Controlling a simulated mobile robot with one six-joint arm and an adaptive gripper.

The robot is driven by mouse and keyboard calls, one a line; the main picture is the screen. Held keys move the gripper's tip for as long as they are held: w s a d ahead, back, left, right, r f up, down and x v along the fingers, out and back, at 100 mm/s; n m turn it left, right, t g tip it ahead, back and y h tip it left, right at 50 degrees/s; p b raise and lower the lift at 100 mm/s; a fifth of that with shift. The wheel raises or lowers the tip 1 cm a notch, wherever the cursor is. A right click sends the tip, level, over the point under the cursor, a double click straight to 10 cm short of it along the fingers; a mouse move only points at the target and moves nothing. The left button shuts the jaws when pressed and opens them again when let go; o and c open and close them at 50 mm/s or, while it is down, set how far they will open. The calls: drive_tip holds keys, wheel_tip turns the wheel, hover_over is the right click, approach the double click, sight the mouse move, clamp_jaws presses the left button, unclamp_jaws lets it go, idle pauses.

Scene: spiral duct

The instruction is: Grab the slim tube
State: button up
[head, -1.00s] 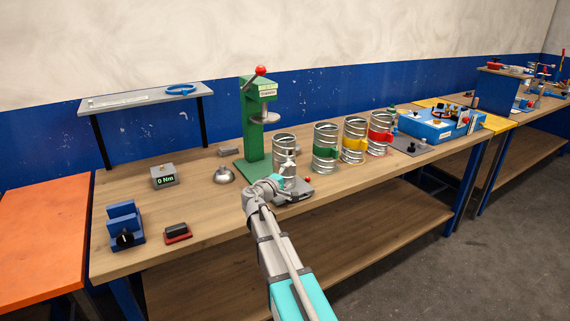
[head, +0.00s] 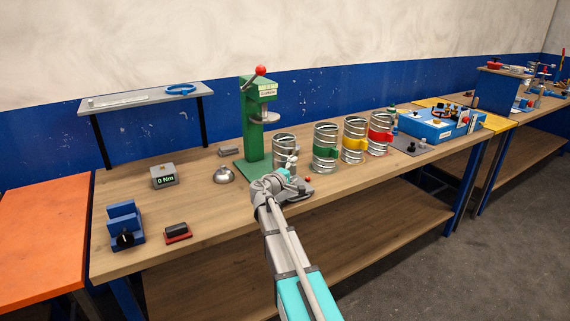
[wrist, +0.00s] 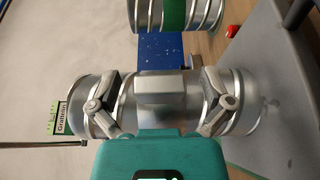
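The slim tube (head: 283,142) is a plain silver spiral duct, narrower than the banded tubes, upright in front of the green press. My gripper (head: 290,163) is at its near side and hides its lower part in the head view. In the wrist view the tube (wrist: 185,105) runs sideways across the picture. My gripper (wrist: 158,103) is open there, one finger at each side of a grey block (wrist: 160,88) on the tube's face. The fingers overlap the tube in the picture; I cannot tell whether they touch it.
Tubes with green (head: 325,152), yellow (head: 355,143) and red (head: 380,135) bands stand to the right. The green press (head: 253,135) stands just behind. A bell (head: 223,174) and a 0 Nm display (head: 164,176) are to the left.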

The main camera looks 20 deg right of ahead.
clamp_jaws()
drive_tip(key=shift+r, duration=0.1)
idle(0.4)
wheel_tip(320, 180, up, 3)
drive_tip(key=p, duration=0.3)
drive_tip(key=shift+f, duration=0.2)
drive_tip(key=s+a+r+p, duration=0.4)
drive_tip(key=s+r+p, duration=0.6)
drive_tip(key=s, duration=0.3)
drive_tip(key=shift+s, duration=0.2)
drive_tip(key=shift+r, duration=0.1)
